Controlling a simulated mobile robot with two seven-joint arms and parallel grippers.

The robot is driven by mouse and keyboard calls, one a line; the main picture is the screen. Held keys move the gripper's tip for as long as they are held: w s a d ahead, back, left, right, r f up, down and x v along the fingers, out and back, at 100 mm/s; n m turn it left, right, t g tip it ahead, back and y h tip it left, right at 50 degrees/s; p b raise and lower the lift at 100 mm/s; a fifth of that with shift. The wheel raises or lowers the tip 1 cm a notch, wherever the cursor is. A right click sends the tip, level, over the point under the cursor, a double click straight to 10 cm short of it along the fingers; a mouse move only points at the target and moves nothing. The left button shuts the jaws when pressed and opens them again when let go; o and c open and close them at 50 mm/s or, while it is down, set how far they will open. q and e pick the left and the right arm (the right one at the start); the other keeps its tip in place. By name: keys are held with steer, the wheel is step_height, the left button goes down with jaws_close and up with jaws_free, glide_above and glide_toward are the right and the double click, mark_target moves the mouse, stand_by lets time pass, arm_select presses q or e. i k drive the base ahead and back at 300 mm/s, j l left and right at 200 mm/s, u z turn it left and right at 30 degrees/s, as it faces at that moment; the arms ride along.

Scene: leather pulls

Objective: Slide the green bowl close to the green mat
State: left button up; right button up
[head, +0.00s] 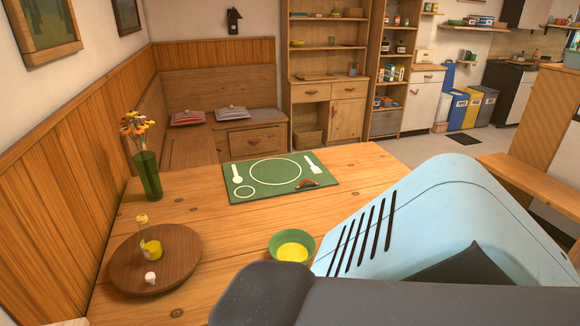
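The green bowl (307,240) stands on the wooden table near its front edge, with something yellow inside. Its lower right side is close to or partly behind my own arm parts in the picture. The green mat (255,192) lies flat farther back on the table, printed with white outlines of a plate, a small circle and cutlery. A clear stretch of table separates bowl and mat. Neither gripper can be made out; large light-blue and dark-grey parts of my body fill the lower right.
A small red item (308,184) lies on the mat's right part. At left, a round wooden board (181,260) holds a bottle (149,243) with yellow content and a small white piece (150,279). A green vase (148,177) with flowers stands behind. A bench (524,183) is at right.

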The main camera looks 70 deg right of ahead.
mark_target(294, 245)
steer(key=k, duration=0.6)
steer(key=z, duration=1.65)
steer(key=i, duration=1)
